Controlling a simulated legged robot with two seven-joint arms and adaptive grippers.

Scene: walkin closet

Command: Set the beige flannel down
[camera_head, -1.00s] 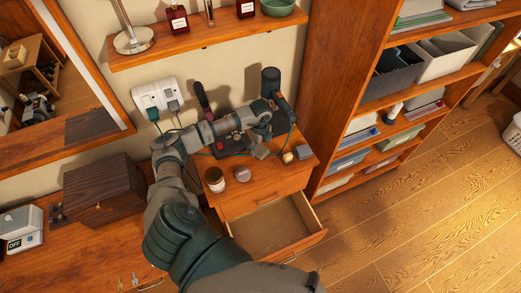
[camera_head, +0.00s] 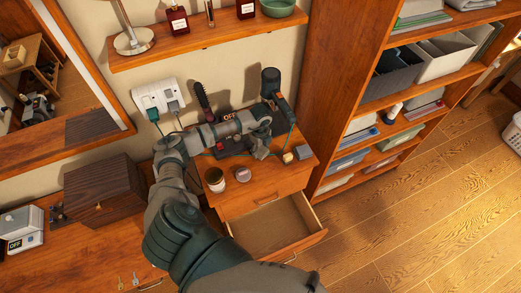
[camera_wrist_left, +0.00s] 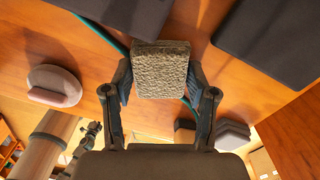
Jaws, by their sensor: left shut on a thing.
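The beige flannel (camera_wrist_left: 160,70) is a folded, coarse-textured block in the left wrist view. My left gripper (camera_wrist_left: 162,88) is shut on it, with one finger at each side. Wood shows beneath and around it; I cannot tell whether it touches the surface. In the head view my left gripper (camera_head: 261,150) is over the small cabinet top (camera_head: 262,183), in front of the hair dryer. There the flannel is too small and covered to make out. My right gripper is not in view.
A hair dryer (camera_head: 272,82) stands at the cabinet's back, with a dark brush (camera_head: 202,97) to its left. A jar (camera_head: 214,179), a pink-lidded pot (camera_head: 243,174) and a small grey block (camera_head: 303,152) sit near the edges. The drawer (camera_head: 275,228) below is open.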

